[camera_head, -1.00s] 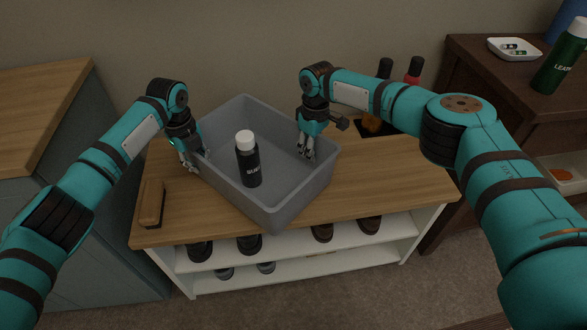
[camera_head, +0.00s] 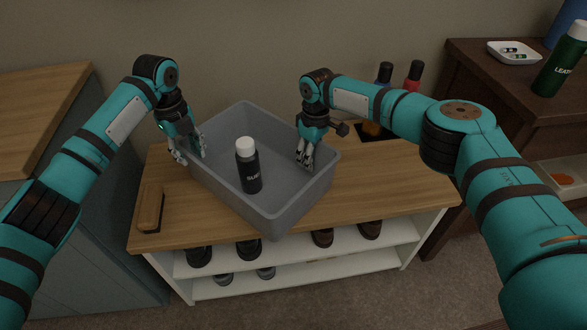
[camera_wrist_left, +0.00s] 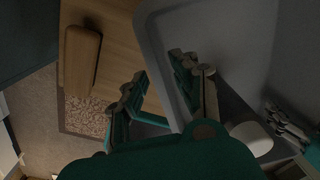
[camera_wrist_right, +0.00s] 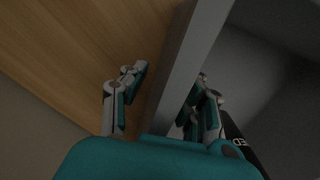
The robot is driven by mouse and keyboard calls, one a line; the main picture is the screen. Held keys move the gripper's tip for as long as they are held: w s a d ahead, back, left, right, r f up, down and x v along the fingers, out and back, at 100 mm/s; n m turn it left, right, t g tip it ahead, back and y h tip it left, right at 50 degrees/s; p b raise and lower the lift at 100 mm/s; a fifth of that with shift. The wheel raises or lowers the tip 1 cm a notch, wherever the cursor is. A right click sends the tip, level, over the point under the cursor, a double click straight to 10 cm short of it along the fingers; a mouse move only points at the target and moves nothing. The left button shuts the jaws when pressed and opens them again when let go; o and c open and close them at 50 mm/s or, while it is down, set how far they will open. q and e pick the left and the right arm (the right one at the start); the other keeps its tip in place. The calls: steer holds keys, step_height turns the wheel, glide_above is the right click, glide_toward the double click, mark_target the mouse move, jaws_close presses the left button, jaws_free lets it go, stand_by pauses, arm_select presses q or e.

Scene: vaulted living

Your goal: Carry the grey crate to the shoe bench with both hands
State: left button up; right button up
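The grey crate (camera_head: 275,216) rests on the wooden top of the shoe bench (camera_head: 385,190), turned so one corner points toward me. A dark bottle with a white cap (camera_head: 249,168) stands inside it. My left gripper (camera_head: 187,155) is open at the crate's left wall; in the left wrist view its fingers (camera_wrist_left: 158,85) are spread on either side of the wall (camera_wrist_left: 158,55). My right gripper (camera_head: 306,163) is at the right wall. In the right wrist view its fingers (camera_wrist_right: 165,85) are spread around the wall (camera_wrist_right: 183,65), with a gap on the outer side.
A wooden brush (camera_head: 150,207) lies on the bench left of the crate. Bottles (camera_head: 412,76) on a dark tray stand behind, on the right. A dark cabinet (camera_head: 480,75) with a green bottle (camera_head: 559,65) is right; a grey-blue cabinet stands left.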

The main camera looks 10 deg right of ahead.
steer(key=shift+r, duration=0.15)
arm_select(q)
step_height(320, 180, up, 5)
steer(key=shift+a+r, duration=0.1)
steer(key=shift+r, duration=0.05)
arm_select(e)
step_height(320, 180, up, 12)
steer(key=shift+w+d, duration=0.2)
steer(key=shift+d, duration=0.05)
arm_select(q)
steer(key=shift+s, duration=0.1)
arm_select(e)
steer(key=shift+f, duration=0.25)
